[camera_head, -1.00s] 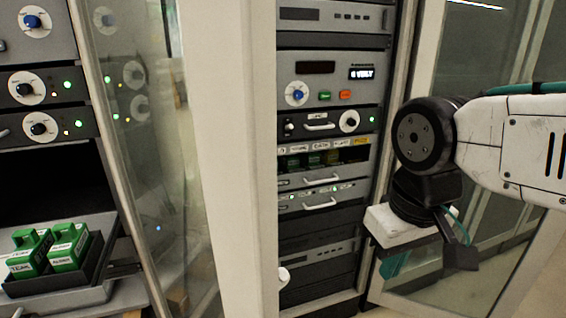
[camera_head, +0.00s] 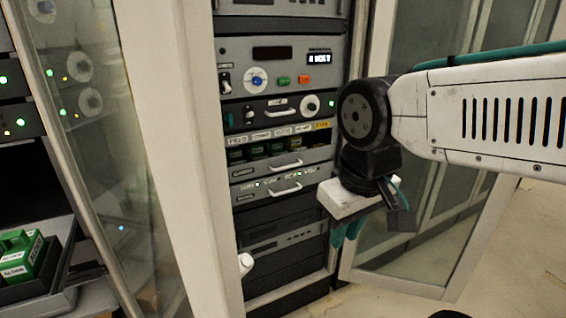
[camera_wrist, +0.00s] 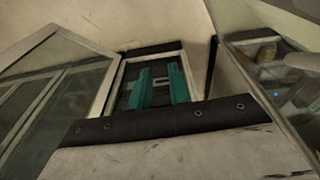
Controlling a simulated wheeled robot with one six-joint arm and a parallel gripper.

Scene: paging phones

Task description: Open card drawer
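The open rack holds a row of green cards (camera_head: 277,147) under white and yellow labels. Just below is a shallow grey drawer front (camera_head: 257,174) with a pale handle (camera_head: 287,165). A second slim panel with small lights and a handle (camera_head: 285,187) sits under it. Both fronts look flush with the rack; which one is the card drawer I cannot tell. My gripper (camera_head: 345,231) hangs at the rack's right edge, lower than these handles, partly hidden by my wrist. In the wrist view my teal fingers (camera_wrist: 162,87) stand apart with nothing held between them.
A glass door (camera_head: 405,225) stands open on the right, behind my arm. A cream door frame with a white knob (camera_head: 245,263) borders the rack on the left. Green blocks (camera_head: 22,255) sit in a tray at far left.

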